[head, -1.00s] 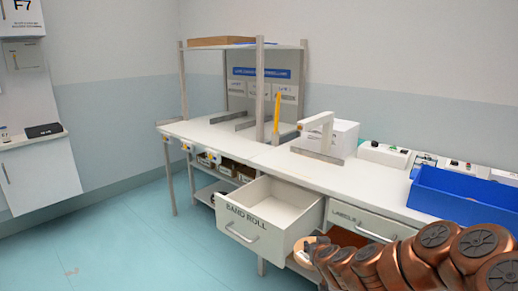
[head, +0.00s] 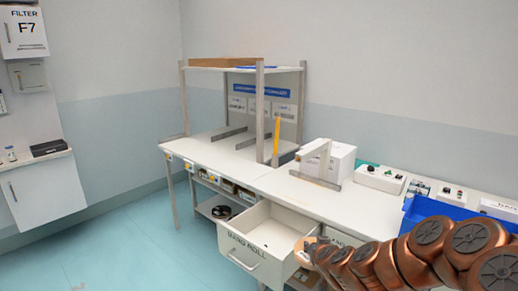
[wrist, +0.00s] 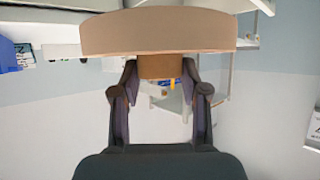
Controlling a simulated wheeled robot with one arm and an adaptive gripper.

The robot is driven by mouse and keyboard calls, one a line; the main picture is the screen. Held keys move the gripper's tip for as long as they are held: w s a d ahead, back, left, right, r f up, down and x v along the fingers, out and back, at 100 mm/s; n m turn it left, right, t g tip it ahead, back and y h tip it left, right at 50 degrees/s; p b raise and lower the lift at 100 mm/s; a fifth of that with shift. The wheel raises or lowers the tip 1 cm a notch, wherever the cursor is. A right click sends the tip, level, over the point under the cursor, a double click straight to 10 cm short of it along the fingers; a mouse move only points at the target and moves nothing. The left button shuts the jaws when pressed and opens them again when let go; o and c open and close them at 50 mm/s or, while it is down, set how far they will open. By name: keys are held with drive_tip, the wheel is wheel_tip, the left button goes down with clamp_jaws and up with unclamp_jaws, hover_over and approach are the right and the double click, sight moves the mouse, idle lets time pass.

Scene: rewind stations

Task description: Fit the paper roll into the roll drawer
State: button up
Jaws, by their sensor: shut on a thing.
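The roll drawer (head: 250,254), marked BAND ROLL, is pulled out below the bench top, and the part of its inside that shows is empty. My gripper (head: 310,250) is at the drawer's right side in the head view. The paper roll (wrist: 158,31) is a wide tan disc at the top of the wrist view. My gripper is shut on its narrower brown core (wrist: 160,66), with a finger on each side. In the head view the roll (head: 301,252) shows as a small pale disc overlapping the drawer's right wall; whether they touch I cannot tell.
The bench (head: 245,180) carries a shelf rack (head: 260,110), a white box (head: 340,160) and control boxes (head: 380,179). A blue bin (head: 430,208) stands at the right. A dark coil (head: 222,211) lies on the lower shelf. The floor at left is clear.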

drive_tip(key=v, duration=0.5)
drive_tip(key=shift+s+r, duration=0.15)
drive_tip(key=shift+r, duration=0.1)
drive_tip(key=shift+s, duration=0.35)
